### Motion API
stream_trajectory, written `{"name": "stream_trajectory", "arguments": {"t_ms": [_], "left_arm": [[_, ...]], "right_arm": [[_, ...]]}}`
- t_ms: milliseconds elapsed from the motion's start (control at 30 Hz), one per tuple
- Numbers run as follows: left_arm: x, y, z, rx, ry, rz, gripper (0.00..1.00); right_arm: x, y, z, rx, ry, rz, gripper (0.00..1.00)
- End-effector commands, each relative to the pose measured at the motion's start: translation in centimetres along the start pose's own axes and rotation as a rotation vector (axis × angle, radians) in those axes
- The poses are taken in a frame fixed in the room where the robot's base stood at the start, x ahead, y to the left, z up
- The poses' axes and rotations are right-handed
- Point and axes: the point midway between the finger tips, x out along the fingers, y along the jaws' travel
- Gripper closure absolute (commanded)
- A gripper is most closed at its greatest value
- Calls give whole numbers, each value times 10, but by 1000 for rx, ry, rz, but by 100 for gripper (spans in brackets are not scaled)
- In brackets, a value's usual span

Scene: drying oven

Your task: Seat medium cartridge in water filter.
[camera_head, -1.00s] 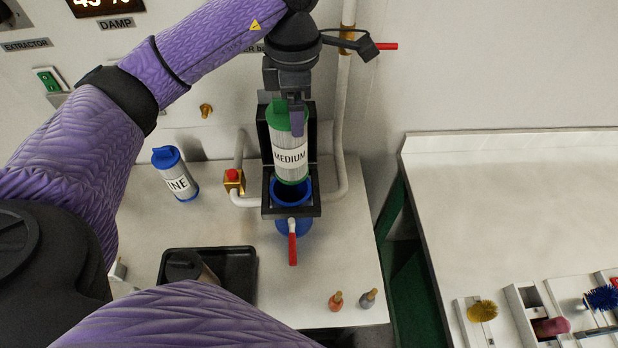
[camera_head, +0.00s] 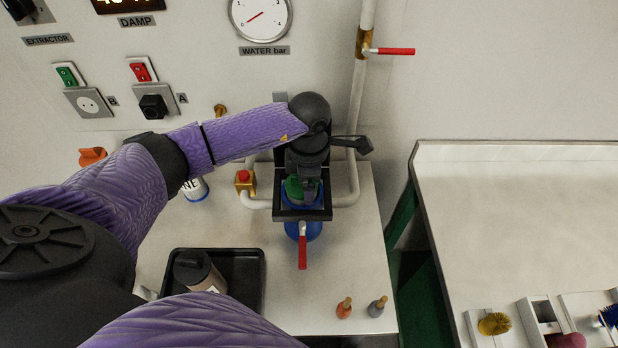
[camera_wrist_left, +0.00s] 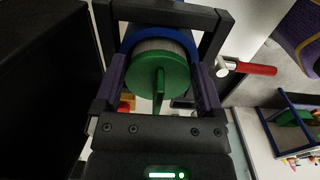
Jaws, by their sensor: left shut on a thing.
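The medium cartridge's green cap (camera_head: 294,189) shows at the mouth of the blue water filter housing (camera_head: 312,231); its body and label are hidden from the head view. In the left wrist view the round green cap (camera_wrist_left: 158,75) with its upright fin lies inside the blue rim (camera_wrist_left: 163,33). How deep the cartridge sits is hard to tell. My right gripper is not in view.
A black bracket (camera_head: 287,215) frames the housing, with a red-handled valve (camera_head: 302,250) in front. The fine cartridge (camera_head: 195,189) stands left, partly behind my arm. A black tray (camera_head: 254,254) holds a dark-topped container (camera_head: 197,270). Two small fittings (camera_head: 344,308) (camera_head: 377,306) stand at front right.

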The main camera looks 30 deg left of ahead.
Motion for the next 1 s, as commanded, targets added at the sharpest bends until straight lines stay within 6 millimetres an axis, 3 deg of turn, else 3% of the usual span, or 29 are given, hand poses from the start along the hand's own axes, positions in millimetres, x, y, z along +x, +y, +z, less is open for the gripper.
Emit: {"name": "stream_trajectory", "arguments": {"t_ms": [33, 67, 100, 400, 800, 1000], "left_arm": [[3, 0, 0, 0, 0, 0, 100], [3, 0, 0, 0, 0, 0, 8], [2, 0, 0, 0, 0, 0, 0], [-7, 0, 0, 0, -1, 1, 0], [-107, 1, 0, 0, -2, 1, 0], [-122, 0, 0, -1, 0, -2, 0]], "right_arm": [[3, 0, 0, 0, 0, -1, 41], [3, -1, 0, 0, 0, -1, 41], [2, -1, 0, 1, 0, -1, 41], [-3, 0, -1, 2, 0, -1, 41], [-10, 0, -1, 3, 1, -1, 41], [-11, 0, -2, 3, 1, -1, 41]]}}
